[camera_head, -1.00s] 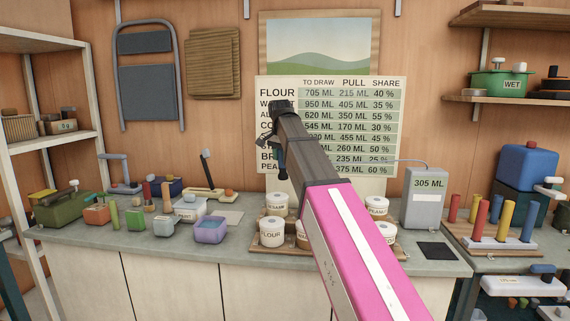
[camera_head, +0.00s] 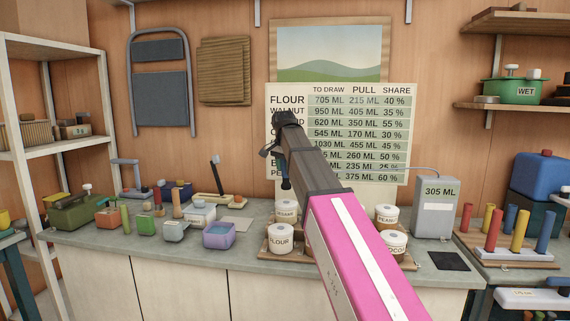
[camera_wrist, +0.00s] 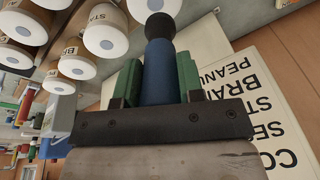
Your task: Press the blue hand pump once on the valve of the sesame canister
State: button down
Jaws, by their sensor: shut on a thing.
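My gripper (camera_head: 274,150) hangs in front of the wall chart in the head view, above the canisters on the counter. In the wrist view its green fingers (camera_wrist: 158,82) are shut around the blue hand pump (camera_wrist: 160,72), whose black end (camera_wrist: 160,32) points away from the gripper. The sesame canister (camera_head: 285,213) is white with a lid, at the back left of the canister group, below my gripper and apart from it. In the wrist view a white canister top (camera_wrist: 152,6) shows beyond the pump's end; its label is hidden.
A flour canister (camera_head: 280,239) stands in front of the sesame one, and a peanut canister (camera_head: 386,215) at the right. My arm hides the middle of the group. A grey box reading 305 ML (camera_head: 435,210) stands right, with a thin tube. A purple bin (camera_head: 219,236) stands left.

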aim_at(285, 178)
jog(key=shift+s+x, duration=0.2)
jog(key=shift+x, duration=0.65)
jog(key=shift+s+x, duration=0.15)
jog(key=shift+x, duration=0.7)
jog(key=shift+s+x, duration=0.2)
jog(key=shift+x, duration=0.65)
jog(key=shift+a+f, duration=0.1)
jog(key=shift+f, duration=0.25)
jog(key=shift+w+v, duration=0.25)
jog(key=shift+v, duration=0.9)
jog(key=shift+w+v, duration=0.2)
jog(key=shift+v, duration=0.95)
jog(key=shift+w+v, duration=0.25)
jog(key=shift+v, duration=0.85)
jog(key=shift+r, duration=0.15)
